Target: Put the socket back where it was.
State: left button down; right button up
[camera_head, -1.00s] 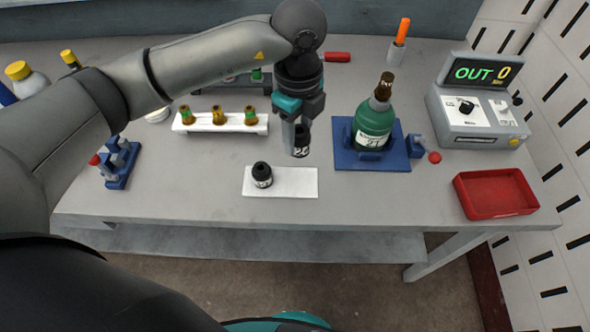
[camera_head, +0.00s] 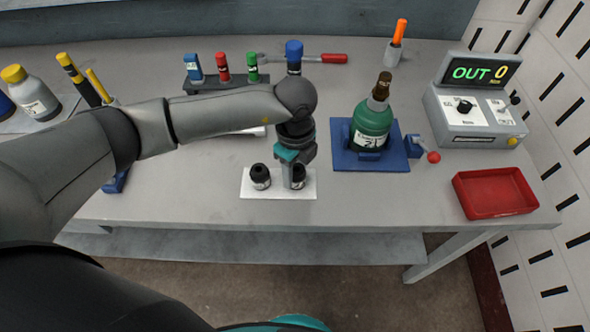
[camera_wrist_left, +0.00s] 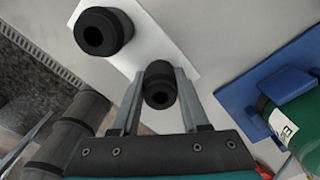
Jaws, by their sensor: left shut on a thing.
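My left gripper (camera_head: 296,176) is shut on a black socket (camera_head: 298,180). It holds this socket upright at the right part of a white mat (camera_head: 277,194); I cannot tell whether it touches the mat. In the left wrist view the socket (camera_wrist_left: 159,88) sits between the two fingers (camera_wrist_left: 157,100). A second black socket (camera_head: 260,178) stands upright on the left part of the mat, a little apart from the held one; it also shows in the left wrist view (camera_wrist_left: 101,35). My right gripper is not in view.
A green bottle (camera_head: 371,124) stands on a blue base (camera_head: 398,158) right of the mat. A red tray (camera_head: 497,193) and a display box reading OUT 0 (camera_head: 478,100) are farther right. A rack with coloured pieces (camera_head: 222,84) stands behind my arm. Table in front of the mat is clear.

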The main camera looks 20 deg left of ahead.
pick_arm(q)
jog(key=shift+f, duration=0.2)
jog(key=shift+c, duration=2)
grip_release()
jog(key=shift+r, duration=0.1)
notch_tip(320, 180, up, 12)
jog(key=shift+r+p, duration=0.15)
jog(key=shift+p, duration=0.2)
